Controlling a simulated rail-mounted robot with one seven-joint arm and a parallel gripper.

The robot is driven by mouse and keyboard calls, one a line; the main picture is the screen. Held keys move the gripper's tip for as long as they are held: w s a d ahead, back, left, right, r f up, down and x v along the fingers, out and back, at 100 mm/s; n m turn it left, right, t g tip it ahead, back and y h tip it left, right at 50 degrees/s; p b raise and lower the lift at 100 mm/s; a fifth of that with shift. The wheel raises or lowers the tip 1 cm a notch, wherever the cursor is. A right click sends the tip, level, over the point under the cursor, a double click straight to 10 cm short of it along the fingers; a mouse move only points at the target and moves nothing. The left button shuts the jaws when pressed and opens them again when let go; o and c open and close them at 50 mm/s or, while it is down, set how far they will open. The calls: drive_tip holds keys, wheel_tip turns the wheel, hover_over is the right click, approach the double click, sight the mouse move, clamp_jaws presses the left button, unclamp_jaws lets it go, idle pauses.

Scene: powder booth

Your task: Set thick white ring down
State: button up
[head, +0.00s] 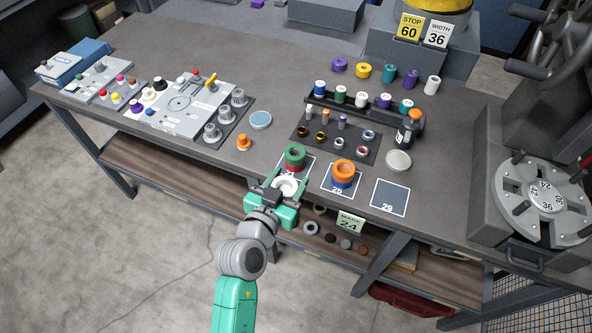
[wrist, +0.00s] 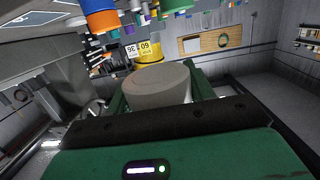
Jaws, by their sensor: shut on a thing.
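The thick white ring (head: 286,185) is between the jaws of my gripper (head: 282,188), at the table's front edge. In the wrist view the ring (wrist: 158,84) appears as a large pale cylinder filling the space between the fingers. My gripper is shut on it. Just behind it, a green ring (head: 294,154) tops a stack on the left white-bordered square (head: 307,165). I cannot tell whether the white ring touches that stack or the table.
An orange ring (head: 344,168) over blue stands on the middle square. The right square (head: 390,198), marked 29, is bare. A pale round disc (head: 398,160) and an orange knobbed piece (head: 244,142) lie nearby. A green card (head: 350,222) reads "MARK 24".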

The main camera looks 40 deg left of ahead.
drive_tip(key=w+d+m+h, duration=0.3)
drive_tip(key=d+h, duration=0.1)
drive_tip(key=d, duration=0.6)
drive_tip(key=t+b, duration=0.1)
drive_tip(key=b, duration=0.2)
hover_over(348, 165)
drive_tip(key=shift+w+a+f, duration=0.1)
drive_tip(key=shift+a+f, duration=0.05)
drive_tip(key=shift+f, duration=0.4)
drive_tip(key=shift+f+b, duration=0.75)
drive_tip(key=shift+f, duration=1)
